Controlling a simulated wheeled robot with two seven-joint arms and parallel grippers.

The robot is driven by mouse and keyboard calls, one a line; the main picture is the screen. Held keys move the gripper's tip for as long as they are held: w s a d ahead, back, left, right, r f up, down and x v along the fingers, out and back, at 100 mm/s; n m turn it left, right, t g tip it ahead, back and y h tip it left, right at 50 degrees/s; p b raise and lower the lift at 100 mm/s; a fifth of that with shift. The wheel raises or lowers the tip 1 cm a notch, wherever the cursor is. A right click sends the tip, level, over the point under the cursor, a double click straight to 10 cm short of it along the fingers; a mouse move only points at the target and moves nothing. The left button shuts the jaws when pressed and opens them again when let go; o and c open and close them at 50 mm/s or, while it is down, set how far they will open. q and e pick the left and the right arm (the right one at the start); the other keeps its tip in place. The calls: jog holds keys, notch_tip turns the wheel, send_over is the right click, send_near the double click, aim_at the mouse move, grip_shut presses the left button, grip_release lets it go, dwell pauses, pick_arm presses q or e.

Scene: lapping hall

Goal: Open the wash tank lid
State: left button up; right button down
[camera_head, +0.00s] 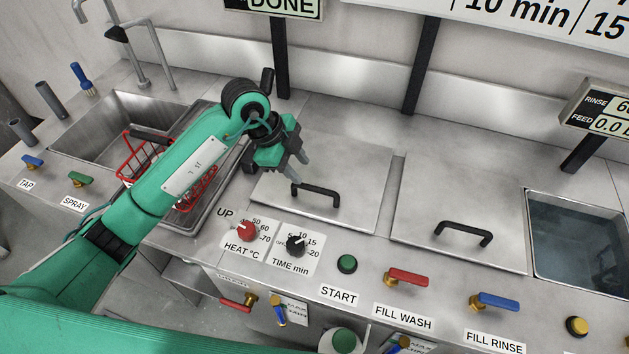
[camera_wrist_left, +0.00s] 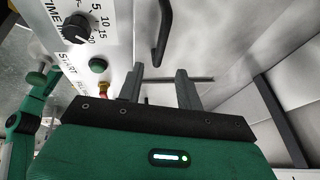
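Two flat steel lids lie shut on the counter in the head view, and neither has a readable name on it. The left lid (camera_head: 355,170) has a black bar handle (camera_head: 316,193); the right lid (camera_head: 475,205) has a similar handle (camera_head: 463,233). The FILL WASH label (camera_head: 403,317) is on the front, below the gap between them. My left gripper (camera_head: 300,157) hovers over the left lid, just behind its handle. In the left wrist view its fingers (camera_wrist_left: 160,85) are apart and empty, with the handle (camera_wrist_left: 163,35) ahead, not between them. My right gripper does not show.
A sink (camera_head: 85,125) with a red basket (camera_head: 133,178) is at the left. An open water-filled tank (camera_head: 580,240) is at the right. Knobs, the START button (camera_head: 347,263) and a red lever (camera_head: 408,277) line the front. Dark posts stand behind the lids.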

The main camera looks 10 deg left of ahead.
aim_at(317, 188)
pick_arm(q)
jog(key=x, duration=0.8)
jog(key=shift+d+p, duration=0.2)
jog(key=shift+p, duration=0.1)
jog(key=shift+c, duration=0.5)
jog(key=shift+r, duration=0.1)
grip_shut()
